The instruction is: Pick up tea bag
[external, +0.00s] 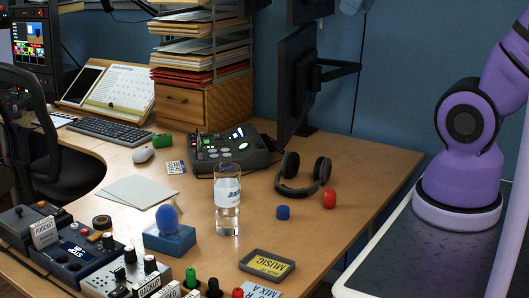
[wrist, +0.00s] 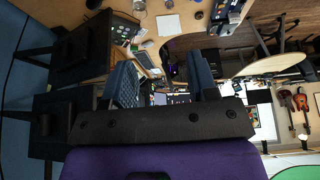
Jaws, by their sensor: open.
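I cannot make out a tea bag for certain in either view. A small flat white-and-blue packet (external: 176,167) lies on the desk beside the black control console in the external view; its print is too small to read. My gripper (wrist: 165,72) shows in the wrist view, its two blue-grey fingers spread apart with nothing held between them. It is outside the external view, where only the lower part of my purple arm shows at the right. The gripper appears well away from the desktop.
The console (external: 232,148) and a monitor (external: 297,80) stand behind. Mixers (external: 75,255) crowd the front left.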

